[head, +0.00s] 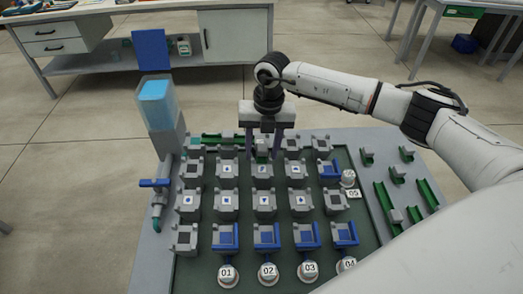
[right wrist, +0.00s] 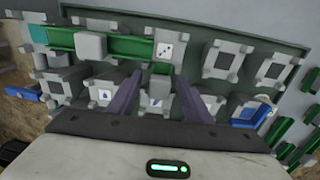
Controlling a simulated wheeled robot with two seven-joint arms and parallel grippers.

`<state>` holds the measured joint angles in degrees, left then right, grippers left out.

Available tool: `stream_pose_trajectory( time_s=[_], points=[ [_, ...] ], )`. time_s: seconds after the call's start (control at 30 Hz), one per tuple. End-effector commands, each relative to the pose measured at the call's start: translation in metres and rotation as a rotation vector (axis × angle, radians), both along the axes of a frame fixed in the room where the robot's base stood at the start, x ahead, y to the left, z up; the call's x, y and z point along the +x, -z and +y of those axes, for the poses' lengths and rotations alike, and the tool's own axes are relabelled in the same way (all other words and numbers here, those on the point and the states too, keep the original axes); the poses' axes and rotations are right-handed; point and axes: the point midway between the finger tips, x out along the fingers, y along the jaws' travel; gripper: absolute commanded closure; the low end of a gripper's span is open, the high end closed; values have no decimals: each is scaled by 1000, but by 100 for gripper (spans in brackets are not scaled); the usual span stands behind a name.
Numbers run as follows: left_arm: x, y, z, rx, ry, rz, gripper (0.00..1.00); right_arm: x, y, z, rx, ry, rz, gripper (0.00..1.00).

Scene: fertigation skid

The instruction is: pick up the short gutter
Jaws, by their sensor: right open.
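A short green gutter (right wrist: 161,80) lies among the grey blocks on the board, seen in the right wrist view between my right gripper's fingers. In the head view only a little of this green shows between the fingers. My right gripper (head: 263,152) is open over the back rows of blocks. It also shows in the right wrist view (right wrist: 158,92), one finger on each side of the short gutter and nothing visibly clamped. I cannot tell whether the fingers touch it. My left gripper is not in view.
A longer green gutter (right wrist: 125,46) lies along the back row. Loose green pieces (head: 427,193) lie on the table's right side. A blue-topped tank (head: 158,112) stands back left. Blue-sided blocks (head: 266,238) and numbered white knobs (head: 227,275) line the front.

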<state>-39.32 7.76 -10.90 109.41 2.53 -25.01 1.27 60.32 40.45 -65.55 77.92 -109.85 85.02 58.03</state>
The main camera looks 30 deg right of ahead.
Motion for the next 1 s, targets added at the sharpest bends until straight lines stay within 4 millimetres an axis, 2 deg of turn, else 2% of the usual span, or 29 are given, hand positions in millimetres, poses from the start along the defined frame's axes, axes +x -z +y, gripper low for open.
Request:
stream_pose_trajectory(
  time_s=[0.13, 0.17, 0.4, 0.63, 0.73, 0.87, 1.0],
  points=[
    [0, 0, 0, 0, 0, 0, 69, 0, 0, 0, 0, -1, 0, 55],
    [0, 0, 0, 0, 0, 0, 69, 0, 0, 0, 1, -1, -1, 58],
    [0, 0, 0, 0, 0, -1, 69, 0, -1, 0, 1, -1, -1, 99],
    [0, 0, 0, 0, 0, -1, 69, 0, -2, 0, 1, -1, -2, 99],
    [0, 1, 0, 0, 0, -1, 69, 1, -8, 0, 2, -1, -3, 99],
    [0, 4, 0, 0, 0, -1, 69, 1, -29, 0, 1, -2, -6, 99],
    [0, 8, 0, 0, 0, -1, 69, 2, -59, 0, 2, -1, -7, 99]
  ],
)
